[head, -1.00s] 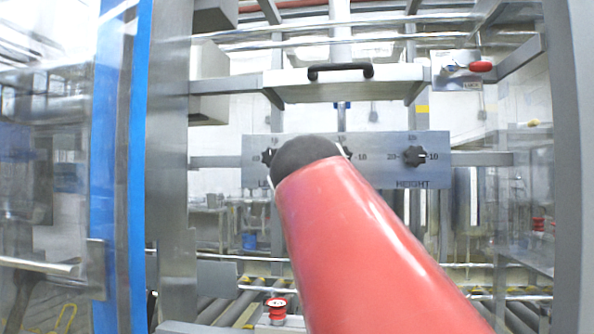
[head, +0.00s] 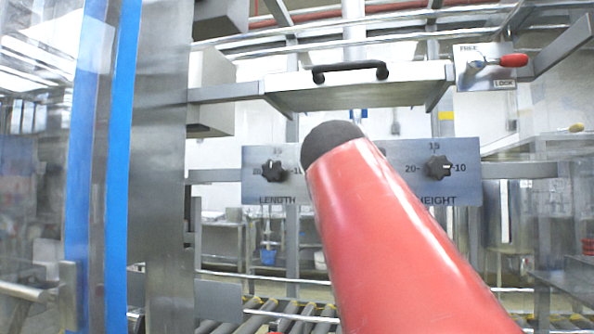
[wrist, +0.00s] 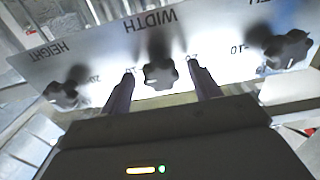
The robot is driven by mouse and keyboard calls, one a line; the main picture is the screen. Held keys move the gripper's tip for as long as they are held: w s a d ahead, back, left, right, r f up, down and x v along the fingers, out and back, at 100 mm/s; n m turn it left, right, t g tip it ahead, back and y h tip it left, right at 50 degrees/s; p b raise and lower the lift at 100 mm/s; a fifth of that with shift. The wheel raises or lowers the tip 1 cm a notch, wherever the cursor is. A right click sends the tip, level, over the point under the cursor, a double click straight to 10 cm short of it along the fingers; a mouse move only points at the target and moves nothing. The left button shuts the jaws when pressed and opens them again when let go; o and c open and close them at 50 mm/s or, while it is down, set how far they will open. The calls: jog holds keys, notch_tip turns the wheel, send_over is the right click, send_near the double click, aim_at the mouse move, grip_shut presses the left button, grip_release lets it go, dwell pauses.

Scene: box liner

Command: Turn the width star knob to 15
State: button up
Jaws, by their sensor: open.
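The width star knob (wrist: 159,75) is a dark lobed knob under the word WIDTH in the wrist view. My gripper (wrist: 160,82) is open, with one finger on each side of the width knob. A small gap shows between each finger and the knob; I cannot tell if the tips reach its depth. In the head view my red arm hides the width knob and the gripper. The grey panel (head: 225,190) shows the length knob (head: 274,170) left of my arm and the height knob (head: 438,168) right of it. The width knob's pointer setting cannot be read.
Above the panel is a tray with a black handle (head: 350,70). A red-tipped lever (head: 513,60) sits on a LOCK plate at upper right. A blue-edged upright (head: 122,160) stands at left. Rollers (head: 290,318) run below. In the wrist view, neighbouring knobs flank the gripper.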

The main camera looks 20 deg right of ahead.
jog(key=shift+s, duration=0.1)
jog(key=c, duration=1)
jog(key=shift+o, duration=0.2)
jog(key=shift+a+n, duration=0.1)
jog(key=shift+n, duration=0.4)
jog(key=shift+r+n+p, duration=0.15)
jog(key=shift+n+p, duration=2.3)
jog(key=shift+n, duration=5.85)
